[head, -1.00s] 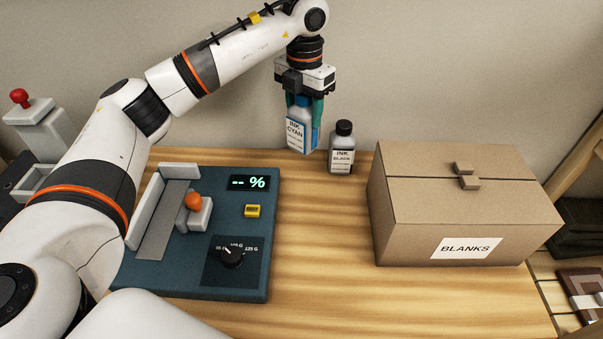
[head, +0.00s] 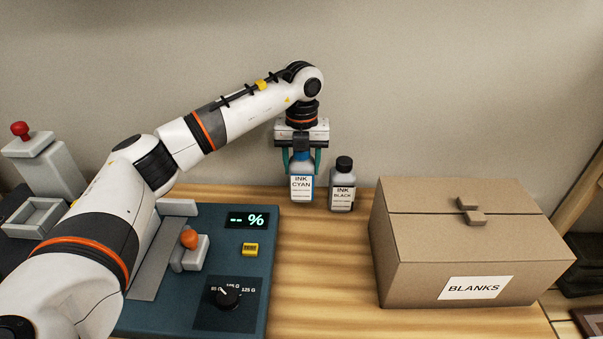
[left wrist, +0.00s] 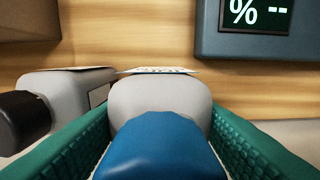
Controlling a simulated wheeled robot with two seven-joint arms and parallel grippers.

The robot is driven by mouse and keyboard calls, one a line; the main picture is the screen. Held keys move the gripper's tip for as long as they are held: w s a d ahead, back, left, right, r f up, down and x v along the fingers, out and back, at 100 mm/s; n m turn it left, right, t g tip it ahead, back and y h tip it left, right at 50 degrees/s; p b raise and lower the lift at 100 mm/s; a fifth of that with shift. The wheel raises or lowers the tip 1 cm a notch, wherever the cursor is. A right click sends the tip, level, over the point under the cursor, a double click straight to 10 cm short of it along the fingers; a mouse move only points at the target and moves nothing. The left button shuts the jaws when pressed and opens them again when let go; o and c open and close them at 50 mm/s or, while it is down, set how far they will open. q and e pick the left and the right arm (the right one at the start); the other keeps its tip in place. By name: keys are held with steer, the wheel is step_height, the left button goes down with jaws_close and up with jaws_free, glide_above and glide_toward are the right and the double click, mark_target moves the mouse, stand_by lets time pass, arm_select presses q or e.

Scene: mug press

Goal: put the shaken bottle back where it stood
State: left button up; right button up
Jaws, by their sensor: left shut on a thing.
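The ink cyan bottle (head: 301,187), with a blue cap and a white label, stands upright at the back of the wooden table. My left gripper (head: 302,165) comes down from above and is shut on it near the cap. In the left wrist view the blue cap (left wrist: 160,150) and grey body lie between the green finger pads. I cannot tell whether the base touches the table. The ink black bottle (head: 342,188) stands upright just to the right, with a narrow gap; it also shows in the left wrist view (left wrist: 65,92). My right gripper is not in view.
A cardboard box marked BLANKS (head: 470,240) stands to the right. A blue-grey press panel (head: 210,296) with a knob, a yellow button and a display is at front left. A red-knobbed grey device (head: 45,165) is far left. Bare table lies between panel and box.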

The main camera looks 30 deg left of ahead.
mark_target(301, 174)
arm_select(q)
steer(key=shift+f, duration=1.35)
steer(key=shift+f, duration=0.1)
steer(key=o, duration=1.4)
steer(key=shift+f, duration=0.1)
step_height(301, 174, up, 12)
steer(key=shift+r, duration=0.2)
